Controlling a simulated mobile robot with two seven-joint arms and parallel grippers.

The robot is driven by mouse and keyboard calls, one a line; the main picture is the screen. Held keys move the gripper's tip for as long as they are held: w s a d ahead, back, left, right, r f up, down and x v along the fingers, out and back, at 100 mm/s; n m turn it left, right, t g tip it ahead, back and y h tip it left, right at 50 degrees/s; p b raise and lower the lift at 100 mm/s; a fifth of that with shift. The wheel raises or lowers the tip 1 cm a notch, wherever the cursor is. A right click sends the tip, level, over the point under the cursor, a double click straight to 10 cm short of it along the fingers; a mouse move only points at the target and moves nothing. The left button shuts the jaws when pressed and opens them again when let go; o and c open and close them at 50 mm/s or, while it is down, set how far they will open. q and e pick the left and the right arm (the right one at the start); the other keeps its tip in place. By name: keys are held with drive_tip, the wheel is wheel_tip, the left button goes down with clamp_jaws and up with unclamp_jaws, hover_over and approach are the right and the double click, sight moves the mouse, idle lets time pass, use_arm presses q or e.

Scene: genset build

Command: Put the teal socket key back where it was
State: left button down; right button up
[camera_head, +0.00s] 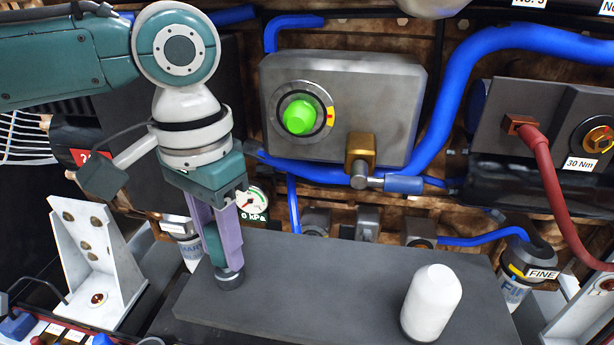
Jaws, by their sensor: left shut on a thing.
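The teal socket key (213,246) is upright between the purple fingers of my left gripper (224,240). My left gripper is shut on it and points down. The key's dark round lower end (230,279) shows below the fingers, over the left part of a dark grey slab (325,285). I cannot tell whether that end touches the slab. The fingers hide part of the key's upper length. My right gripper is not in view.
A white round-topped cylinder (431,303) stands on the slab's right part. Behind are a grey box with a green knob (299,116), a brass fitting (361,152) and blue hoses. A white bracket (90,245) stands at left. The slab's middle is clear.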

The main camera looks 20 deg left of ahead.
use_arm(q)
drive_tip(key=c, duration=0.5)
unclamp_jaws()
drive_tip(key=shift+r, duration=0.1)
wheel_tip(320, 180, up, 12)
drive_tip(key=p, duration=0.5)
drive_tip(key=s+d+f+m+t+h, duration=0.1)
drive_tip(key=s+d+f+h, duration=0.15)
drive_tip(key=s+d, duration=0.2)
drive_tip(key=s+d+f+m+t+h, duration=0.1)
drive_tip(key=s+d+f, duration=0.3)
drive_tip(key=d, duration=0.2)
drive_tip(key=s+a+y, duration=0.1)
drive_tip(key=s+a, duration=0.1)
drive_tip(key=s+a+n+t+y, duration=0.1)
drive_tip(key=s+a, duration=0.2)
drive_tip(key=s+a+f+n+y, duration=0.1)
drive_tip(key=s+a, duration=0.1)
drive_tip(key=shift+s+a+t, duration=0.15)
drive_tip(key=shift+s+t, duration=0.1)
drive_tip(key=shift+t, duration=0.05)
